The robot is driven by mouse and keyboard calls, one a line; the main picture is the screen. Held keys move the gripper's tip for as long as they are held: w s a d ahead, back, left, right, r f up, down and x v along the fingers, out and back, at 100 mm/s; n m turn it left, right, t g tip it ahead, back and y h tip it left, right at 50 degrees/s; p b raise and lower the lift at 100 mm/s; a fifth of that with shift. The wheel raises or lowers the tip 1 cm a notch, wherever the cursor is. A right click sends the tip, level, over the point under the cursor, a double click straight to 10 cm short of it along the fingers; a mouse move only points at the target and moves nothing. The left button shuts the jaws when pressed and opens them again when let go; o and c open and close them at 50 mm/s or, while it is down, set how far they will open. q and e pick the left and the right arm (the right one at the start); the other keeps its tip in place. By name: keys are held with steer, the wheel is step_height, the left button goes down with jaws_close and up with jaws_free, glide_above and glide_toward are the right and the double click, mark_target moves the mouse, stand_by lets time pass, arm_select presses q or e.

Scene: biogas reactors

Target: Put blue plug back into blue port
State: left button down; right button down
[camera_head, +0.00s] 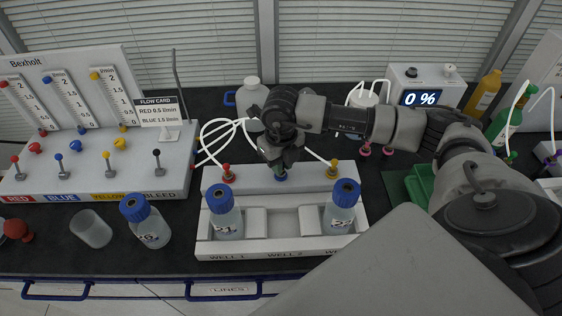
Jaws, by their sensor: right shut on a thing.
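My right gripper (280,158) reaches down over the middle of the white well block (215,250), behind WELL 2. It is shut on the blue plug (281,175), which shows as a bit of blue just under the fingertips. The blue port is hidden beneath the gripper and plug, so I cannot tell whether the plug is seated. A red plug (228,173) stands left of it and a yellow plug (332,169) right of it, each with a white tube. My left gripper is not in view.
Blue-capped bottles stand in the left well (224,215) and right well (342,208); the middle well is empty. Another bottle (148,222) and a clear beaker (91,228) stand left. The flow panel (90,170) is far left. A meter (424,88) reads 0 %. A green tray (421,184) lies right.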

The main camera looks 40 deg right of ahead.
steer(key=shift+f+b, duration=0.35)
steer(key=shift+f, duration=0.05)
stand_by(0.5)
steer(key=c, duration=1)
jaws_free()
step_height(320, 180, up, 11)
steer(key=shift+f+b, duration=0.1)
steer(key=shift+b, duration=0.8)
